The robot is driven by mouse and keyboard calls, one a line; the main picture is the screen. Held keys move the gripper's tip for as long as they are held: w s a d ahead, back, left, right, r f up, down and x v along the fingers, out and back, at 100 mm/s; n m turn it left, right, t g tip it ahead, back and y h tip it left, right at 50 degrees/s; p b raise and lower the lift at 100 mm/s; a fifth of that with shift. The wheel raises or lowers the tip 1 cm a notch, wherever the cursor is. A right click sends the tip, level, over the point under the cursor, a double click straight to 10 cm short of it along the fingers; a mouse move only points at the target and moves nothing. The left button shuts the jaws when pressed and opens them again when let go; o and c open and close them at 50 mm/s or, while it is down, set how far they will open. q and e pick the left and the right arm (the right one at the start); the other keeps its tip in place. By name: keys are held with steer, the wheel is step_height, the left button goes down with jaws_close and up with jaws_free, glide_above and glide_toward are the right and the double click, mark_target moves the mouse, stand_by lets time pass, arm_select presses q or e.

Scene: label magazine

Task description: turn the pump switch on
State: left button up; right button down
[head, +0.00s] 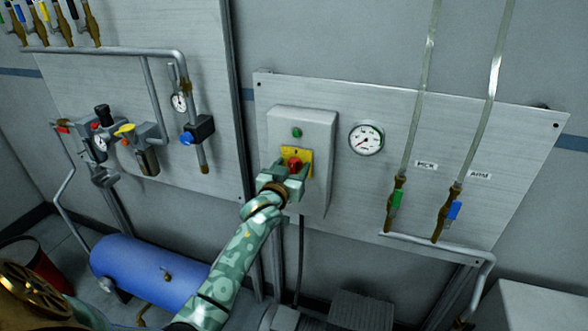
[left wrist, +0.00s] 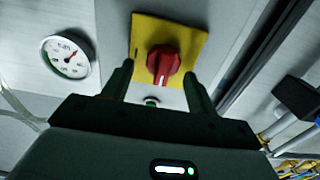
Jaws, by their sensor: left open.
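The pump switch is a red rotary knob (head: 295,164) on a yellow plate (head: 307,155), fixed to a grey box (head: 317,130) on the wall panel. A green lamp (head: 296,132) is above the knob in the head view. My left gripper (head: 294,170) is at the knob, partly covering it. In the left wrist view the red knob (left wrist: 163,64) shows between the two open fingers of my left gripper (left wrist: 157,84). I cannot tell whether the fingers touch it. My right gripper is not in view.
A round gauge (head: 367,138) is right of the box. Two clear tubes with a green-handled valve (head: 397,199) and a blue-handled valve (head: 453,211) are further right. A blue tank (head: 150,268) stands lower left. Pipes and valves cover the left panel (head: 205,80).

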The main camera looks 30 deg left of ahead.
arm_select(q)
steer(key=shift+w+r, duration=0.1)
steer(key=c, duration=1)
